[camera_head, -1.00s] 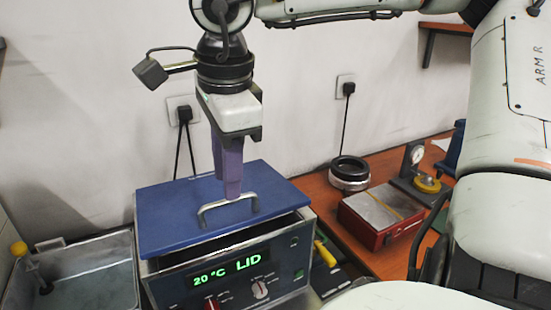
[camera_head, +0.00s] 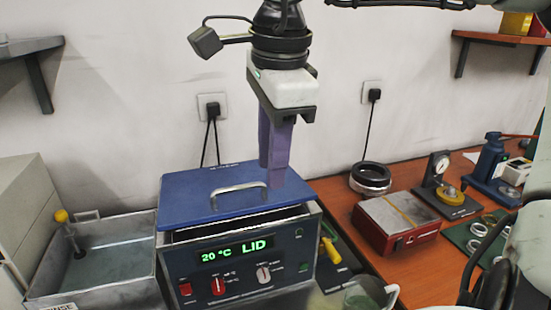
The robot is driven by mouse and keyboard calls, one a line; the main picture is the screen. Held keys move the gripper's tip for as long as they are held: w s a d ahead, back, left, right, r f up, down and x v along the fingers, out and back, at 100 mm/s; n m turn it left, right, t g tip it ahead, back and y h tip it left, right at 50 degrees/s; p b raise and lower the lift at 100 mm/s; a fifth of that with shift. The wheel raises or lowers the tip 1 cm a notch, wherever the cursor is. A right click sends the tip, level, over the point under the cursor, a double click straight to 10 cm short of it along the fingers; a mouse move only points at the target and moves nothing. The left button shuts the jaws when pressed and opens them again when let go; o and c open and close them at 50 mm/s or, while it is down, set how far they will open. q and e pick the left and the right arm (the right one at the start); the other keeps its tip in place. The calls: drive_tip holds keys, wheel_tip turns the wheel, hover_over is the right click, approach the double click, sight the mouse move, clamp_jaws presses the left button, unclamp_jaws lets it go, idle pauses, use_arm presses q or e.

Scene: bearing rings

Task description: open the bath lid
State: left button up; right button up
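The bath (camera_head: 240,268) is a dark box with a green display reading "20 °C LID". Its blue lid (camera_head: 190,190) lies over the top, with a dark gap along the front and right edges. A silver bar handle (camera_head: 240,189) stands on the lid. My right gripper (camera_head: 276,178) points down with purple fingers. Its tips are low over the lid, just right of and behind the handle, not around it. The fingers overlap in this view, so their opening is unclear. Whether the tips touch the lid is unclear.
A metal rinse tank (camera_head: 100,275) with a yellow-knobbed rod stands left of the bath. The wall is close behind.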

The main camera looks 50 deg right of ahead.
drive_tip(key=shift+c, duration=1.3)
drive_tip(key=shift+w, duration=0.1)
drive_tip(key=c, duration=0.4)
drive_tip(key=shift+w+f+m+b, duration=0.1)
drive_tip(key=shift+f+m+b, duration=0.1)
drive_tip(key=shift+m+b, duration=0.45)
clamp_jaws()
drive_tip(key=m+t+h+b, duration=0.2)
drive_tip(key=m+t+b, duration=0.15)
drive_tip(key=m, duration=1.35)
approach(239, 204)
drive_tip(key=x, duration=0.4)
drive_tip(key=shift+w+d+f+b, duration=0.1)
drive_tip(key=shift+w+f+b, duration=0.05)
drive_tip(key=shift+f+b, duration=0.2)
